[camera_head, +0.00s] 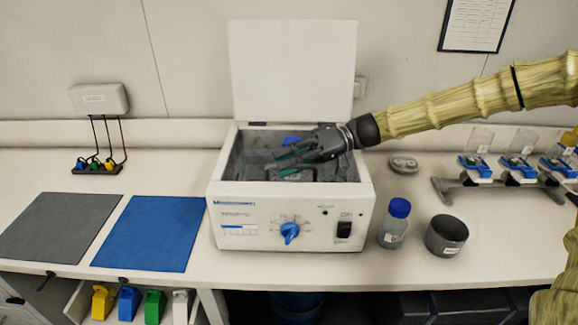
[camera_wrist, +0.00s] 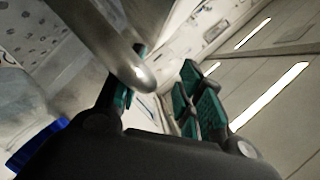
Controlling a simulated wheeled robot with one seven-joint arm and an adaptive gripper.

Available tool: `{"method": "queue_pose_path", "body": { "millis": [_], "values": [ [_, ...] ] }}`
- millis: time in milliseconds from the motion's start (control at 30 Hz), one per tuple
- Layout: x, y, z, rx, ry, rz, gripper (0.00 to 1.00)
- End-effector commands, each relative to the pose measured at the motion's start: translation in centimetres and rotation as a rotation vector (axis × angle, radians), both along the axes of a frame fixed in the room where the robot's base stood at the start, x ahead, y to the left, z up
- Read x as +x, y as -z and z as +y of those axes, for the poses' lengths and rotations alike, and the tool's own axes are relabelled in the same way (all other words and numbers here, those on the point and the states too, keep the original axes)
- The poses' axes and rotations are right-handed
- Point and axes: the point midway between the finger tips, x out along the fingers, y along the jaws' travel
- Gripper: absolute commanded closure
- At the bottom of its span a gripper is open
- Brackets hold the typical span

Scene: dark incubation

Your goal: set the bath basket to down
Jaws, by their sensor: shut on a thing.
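The water bath (camera_head: 290,215) is a white box with its lid (camera_head: 293,72) standing open behind it. My gripper (camera_head: 285,165) reaches into the bath's opening from the right, with its fingers over the grey interior. In the wrist view my gripper's teal finger pads (camera_wrist: 165,95) are close around a grey metal bar with a rounded end (camera_wrist: 130,65), which seems to be part of the basket. A blue piece (camera_head: 292,141) shows just behind my gripper. The rest of the basket is hidden by my gripper and the bath's walls, so its height is unclear.
A blue-capped bottle (camera_head: 394,224) and a dark metal cup (camera_head: 446,235) stand right of the bath. A rack (camera_head: 500,182) with several flasks is farther right. Blue (camera_head: 150,233) and grey (camera_head: 58,226) mats lie flat at the left.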

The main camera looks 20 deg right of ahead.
Motion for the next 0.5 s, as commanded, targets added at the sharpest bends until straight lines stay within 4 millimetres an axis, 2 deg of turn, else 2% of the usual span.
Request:
{"method": "queue_pose_path", "body": {
  "millis": [300, 500],
  "values": [
    [-0.2, -5.6, 0.1, 0.003, -0.003, -0.004, 0.68],
    [-0.2, -7.8, 0.5, 0.001, -0.005, -0.001, 0.68]
  ]
}}
